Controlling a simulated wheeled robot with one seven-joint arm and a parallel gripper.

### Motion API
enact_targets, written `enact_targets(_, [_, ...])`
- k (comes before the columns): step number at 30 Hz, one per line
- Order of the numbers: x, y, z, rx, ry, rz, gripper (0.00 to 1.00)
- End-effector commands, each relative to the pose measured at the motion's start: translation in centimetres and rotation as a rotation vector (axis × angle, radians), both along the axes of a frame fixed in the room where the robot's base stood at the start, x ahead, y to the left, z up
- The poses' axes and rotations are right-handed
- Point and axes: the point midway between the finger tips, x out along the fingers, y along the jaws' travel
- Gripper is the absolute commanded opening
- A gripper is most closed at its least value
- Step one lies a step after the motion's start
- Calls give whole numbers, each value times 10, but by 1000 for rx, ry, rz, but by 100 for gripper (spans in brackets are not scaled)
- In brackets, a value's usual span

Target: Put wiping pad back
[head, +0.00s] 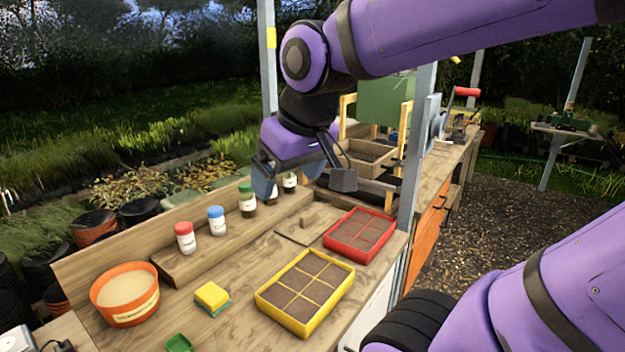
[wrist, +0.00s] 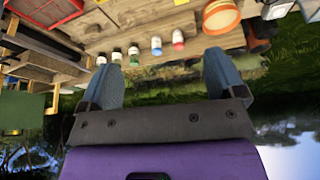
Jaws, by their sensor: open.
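The wiping pad (head: 212,296) looks like a small yellow sponge with a green underside. It lies on the wooden bench in the head view, between the orange tub and the yellow tray. I cannot make it out clearly in the wrist view. My gripper (head: 290,182) is raised above the far part of the bench, behind and to the right of the pad, near the row of jars. Its two blue fingers are apart with nothing between them, as the wrist view (wrist: 163,62) also shows.
An orange tub (head: 125,312) stands at left. Jars with red (head: 184,238), blue (head: 217,220) and green (head: 246,199) lids stand on a raised wooden step. A yellow tray (head: 262,303) and a red tray (head: 333,247) hold soil. A green scoop (head: 179,343) lies in front.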

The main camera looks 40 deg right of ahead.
Motion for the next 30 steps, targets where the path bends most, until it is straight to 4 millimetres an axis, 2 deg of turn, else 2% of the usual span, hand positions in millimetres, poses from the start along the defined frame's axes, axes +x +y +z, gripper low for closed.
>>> enact_targets(3, [-25,-2,4,6,-33,-10,89])
enact_targets(9, [-46,-4,4,12,-56,-19,89])
enact_targets(30, [-49,-4,4,13,-58,-20,89])
